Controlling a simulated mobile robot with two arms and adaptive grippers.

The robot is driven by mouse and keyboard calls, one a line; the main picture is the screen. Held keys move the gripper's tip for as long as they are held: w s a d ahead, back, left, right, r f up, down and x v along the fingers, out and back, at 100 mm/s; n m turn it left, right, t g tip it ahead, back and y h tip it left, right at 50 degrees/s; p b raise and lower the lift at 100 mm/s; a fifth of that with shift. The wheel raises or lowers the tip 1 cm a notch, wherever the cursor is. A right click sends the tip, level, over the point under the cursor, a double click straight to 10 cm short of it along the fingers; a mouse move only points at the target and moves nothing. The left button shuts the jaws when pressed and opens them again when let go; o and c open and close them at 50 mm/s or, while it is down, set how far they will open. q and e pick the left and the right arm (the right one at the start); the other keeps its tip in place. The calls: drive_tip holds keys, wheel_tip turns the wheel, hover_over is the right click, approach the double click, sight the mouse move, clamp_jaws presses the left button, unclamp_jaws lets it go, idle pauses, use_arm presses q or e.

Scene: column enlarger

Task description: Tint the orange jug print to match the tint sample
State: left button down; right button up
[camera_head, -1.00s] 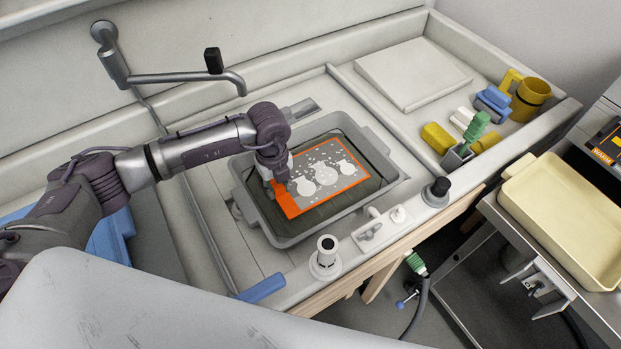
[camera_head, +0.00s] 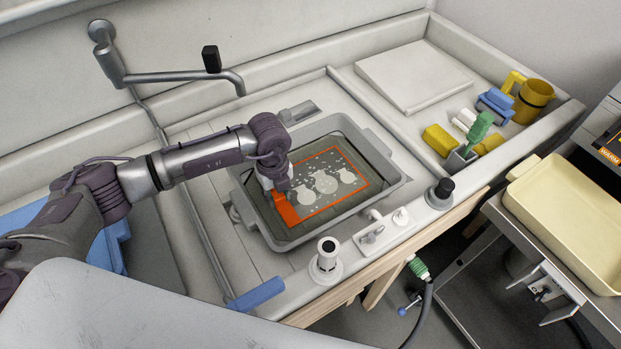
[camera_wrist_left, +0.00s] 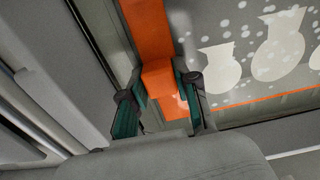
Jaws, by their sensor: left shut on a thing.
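The orange jug print (camera_head: 325,184) lies in the grey tray (camera_head: 388,198) in the sink. It has an orange border and pale jug shapes on a grey, speckled ground, and most of it looks under the tray's liquid. My left gripper (camera_head: 281,193) is shut on the print's orange left margin. In the left wrist view, the two fingers (camera_wrist_left: 163,104) stand either side of an orange strip (camera_wrist_left: 150,38), with jug shapes (camera_wrist_left: 280,45) to the right. The margin by the fingers looks brighter than the rest of the border. I cannot identify the tint sample. My right gripper is out of view.
A cream tray (camera_head: 522,222) stands on the bench at right, near a panel marked WARM (camera_head: 607,152). Yellow, blue and green items and a mustard jug (camera_head: 533,101) sit at the sink's back right. A swing-arm tap (camera_head: 185,78) hangs behind the tray.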

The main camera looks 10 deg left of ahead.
use_arm(q)
drive_tip(key=shift+r, duration=0.1)
drive_tip(key=shift+r+p, duration=1.15)
drive_tip(key=shift+r, duration=0.3)
drive_tip(key=shift+f, duration=0.15)
drive_tip(key=shift+f+b, duration=1.2)
drive_tip(key=shift+f, duration=0.2)
drive_tip(key=shift+r, duration=0.15)
drive_tip(key=shift+r+p, duration=1.1)
drive_tip(key=shift+r, duration=0.25)
drive_tip(key=shift+f, duration=0.15)
